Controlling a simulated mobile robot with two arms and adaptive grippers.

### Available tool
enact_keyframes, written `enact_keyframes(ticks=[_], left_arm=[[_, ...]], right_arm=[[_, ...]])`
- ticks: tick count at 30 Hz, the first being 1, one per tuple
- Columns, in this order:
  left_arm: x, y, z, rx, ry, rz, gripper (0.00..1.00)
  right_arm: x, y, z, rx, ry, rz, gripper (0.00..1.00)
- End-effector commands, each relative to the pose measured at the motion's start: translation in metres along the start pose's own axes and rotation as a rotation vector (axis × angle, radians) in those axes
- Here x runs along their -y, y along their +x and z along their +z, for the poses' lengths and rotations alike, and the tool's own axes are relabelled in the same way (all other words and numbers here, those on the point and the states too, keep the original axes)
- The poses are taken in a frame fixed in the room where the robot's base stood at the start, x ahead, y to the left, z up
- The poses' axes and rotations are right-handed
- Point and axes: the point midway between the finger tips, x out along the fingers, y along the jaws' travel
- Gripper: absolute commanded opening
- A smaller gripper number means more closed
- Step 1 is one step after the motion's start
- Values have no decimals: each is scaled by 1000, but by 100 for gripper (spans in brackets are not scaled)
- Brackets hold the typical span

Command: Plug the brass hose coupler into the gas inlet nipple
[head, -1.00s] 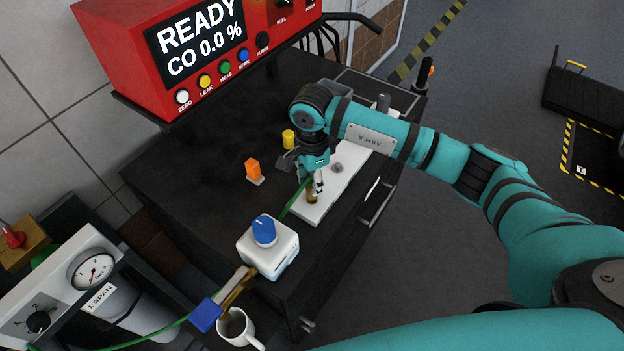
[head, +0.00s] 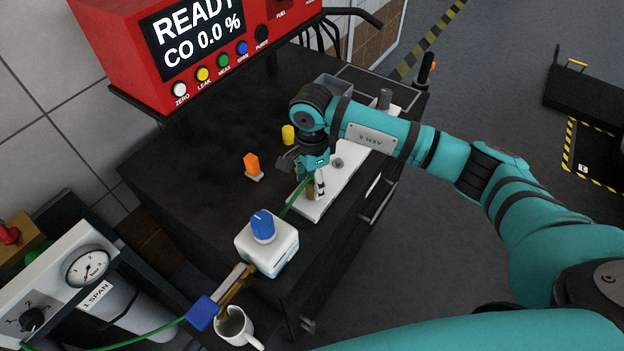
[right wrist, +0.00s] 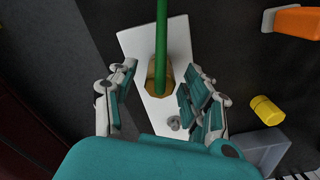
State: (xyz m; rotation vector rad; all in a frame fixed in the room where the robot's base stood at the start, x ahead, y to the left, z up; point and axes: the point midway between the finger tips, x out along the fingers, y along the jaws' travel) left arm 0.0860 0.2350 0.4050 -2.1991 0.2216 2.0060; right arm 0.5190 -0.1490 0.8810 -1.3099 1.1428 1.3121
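The brass hose coupler (head: 310,189) stands on the white tray (head: 345,183), with the green hose (head: 291,204) running from it. In the right wrist view the coupler (right wrist: 158,75) lies between the two fingers of my right gripper (right wrist: 160,85), with the green hose (right wrist: 162,35) rising in front of it. Gaps show on both sides, so this gripper is open around the coupler. In the head view the right gripper (head: 318,183) is over the tray, and its fingers partly hide the coupler. I cannot pick out the gas inlet nipple for certain. My left gripper is not in view.
A white box with a blue knob (head: 266,245) stands at the bench's near corner, brass fitting and blue block (head: 203,313) beside it. A mug (head: 238,327) is below. An orange piece (head: 252,163) and yellow cylinder (head: 288,134) stand left of the gripper. The red analyser (head: 170,85) is behind.

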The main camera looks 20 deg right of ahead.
Motion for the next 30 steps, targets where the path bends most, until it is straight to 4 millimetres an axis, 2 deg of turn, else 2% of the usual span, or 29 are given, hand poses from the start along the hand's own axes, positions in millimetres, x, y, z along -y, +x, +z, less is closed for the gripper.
enact_keyframes(ticks=[8,11,14,24,30], left_arm=[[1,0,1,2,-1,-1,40],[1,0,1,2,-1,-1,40],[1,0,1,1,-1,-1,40],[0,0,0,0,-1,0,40],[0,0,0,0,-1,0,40]], right_arm=[[0,0,0,0,0,0,55],[1,-7,0,1,0,-2,55],[1,-20,0,1,0,-3,55],[1,-91,0,0,0,-4,55],[1,-115,0,-1,0,-1,55]])
